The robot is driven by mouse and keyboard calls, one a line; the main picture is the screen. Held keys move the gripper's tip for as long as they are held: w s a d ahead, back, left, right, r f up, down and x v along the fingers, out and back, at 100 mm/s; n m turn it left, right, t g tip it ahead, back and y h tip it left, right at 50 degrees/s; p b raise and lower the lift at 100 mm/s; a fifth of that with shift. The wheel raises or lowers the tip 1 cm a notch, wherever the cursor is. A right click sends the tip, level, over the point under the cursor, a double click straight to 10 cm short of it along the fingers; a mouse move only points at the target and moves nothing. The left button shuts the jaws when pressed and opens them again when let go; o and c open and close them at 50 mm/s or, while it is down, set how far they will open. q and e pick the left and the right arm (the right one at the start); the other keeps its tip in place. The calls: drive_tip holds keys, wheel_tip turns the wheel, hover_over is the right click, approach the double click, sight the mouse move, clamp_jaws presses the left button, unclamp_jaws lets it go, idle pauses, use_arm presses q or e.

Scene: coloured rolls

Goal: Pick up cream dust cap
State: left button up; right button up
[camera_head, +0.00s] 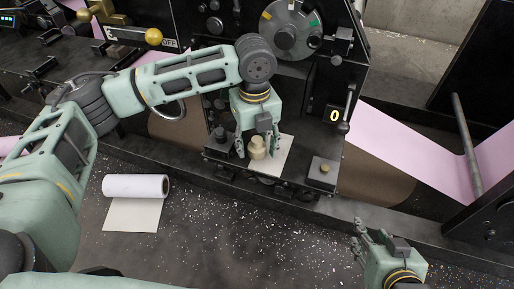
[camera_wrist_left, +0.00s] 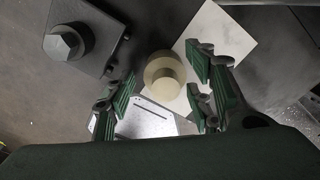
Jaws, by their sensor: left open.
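The cream dust cap (camera_head: 257,150) stands on or at the edge of a pale square sheet (camera_head: 281,163) on the black machine. In the left wrist view the cap (camera_wrist_left: 164,72) looks round, with a smaller raised knob, and lies a little ahead of the fingers. My left gripper (camera_head: 257,149) points down over the cap, its fingers open on either side. In the wrist view the left gripper (camera_wrist_left: 162,98) is open and empty, its green pads apart from the cap. My right gripper (camera_head: 366,240) is at the lower right, away from the cap; its fingers look spread.
A black block with a hex bolt (camera_wrist_left: 66,42) sits left of the cap. Another bolted block (camera_head: 323,173) stands to its right. A white roll (camera_head: 136,186) lies on the speckled floor. Pink web (camera_head: 415,150) runs at the right. A dial (camera_head: 290,29) is behind.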

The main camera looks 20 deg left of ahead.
use_arm(q)
drive_tip(key=shift+f, duration=0.2)
drive_tip(key=c, duration=1)
drive_tip(key=shift+o, duration=0.2)
drive_tip(key=shift+r, duration=0.15)
